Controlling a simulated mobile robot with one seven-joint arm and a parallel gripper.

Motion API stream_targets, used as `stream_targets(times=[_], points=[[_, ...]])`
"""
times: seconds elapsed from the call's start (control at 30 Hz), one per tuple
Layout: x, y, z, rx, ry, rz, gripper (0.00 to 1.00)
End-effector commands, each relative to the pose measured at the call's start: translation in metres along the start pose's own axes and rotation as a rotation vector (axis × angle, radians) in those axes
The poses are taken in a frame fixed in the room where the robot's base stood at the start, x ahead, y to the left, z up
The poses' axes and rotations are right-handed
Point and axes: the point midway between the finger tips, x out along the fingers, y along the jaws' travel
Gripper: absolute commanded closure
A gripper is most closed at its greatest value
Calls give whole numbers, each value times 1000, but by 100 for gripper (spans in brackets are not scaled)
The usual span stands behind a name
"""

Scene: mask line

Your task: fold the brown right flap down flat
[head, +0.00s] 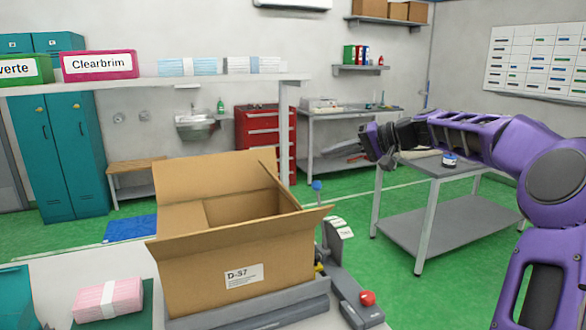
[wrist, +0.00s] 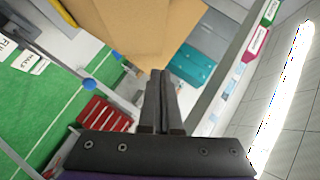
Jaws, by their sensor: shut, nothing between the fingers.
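The open brown carton (head: 235,269) stands on the bench with a D-S7 label on its front. Its front flap leans outward and its rear flap stands up. The right flap (head: 283,184) is raised and seen nearly edge-on, so its exact angle is hard to tell. My gripper (head: 380,150) is in the air to the right of the carton and above it, apart from the flap. In the wrist view my gripper (wrist: 159,76) has its fingers together and empty, with brown cardboard (wrist: 145,25) beyond the tips.
The carton sits on a grey tray (head: 250,314). A grey unit with a red button (head: 367,298) and a blue-topped post (head: 317,186) stand close to its right. Pink masks (head: 108,299) lie at the left. A shelf (head: 150,84) crosses behind; a grey cart (head: 440,212) stands right.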

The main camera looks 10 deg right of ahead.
Motion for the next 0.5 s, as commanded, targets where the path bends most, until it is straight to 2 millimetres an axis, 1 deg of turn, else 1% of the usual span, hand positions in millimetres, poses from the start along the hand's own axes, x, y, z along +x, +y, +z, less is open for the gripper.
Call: stream_targets(times=[0.03,0.07,0.17,0.27,0.5], points=[[-5,2,-1,1,6,-6,100],[-5,2,-1,1,8,-9,100],[2,2,-1,1,8,-12,100],[18,2,-1,0,6,-12,100],[70,1,-1,1,5,-11,100]])
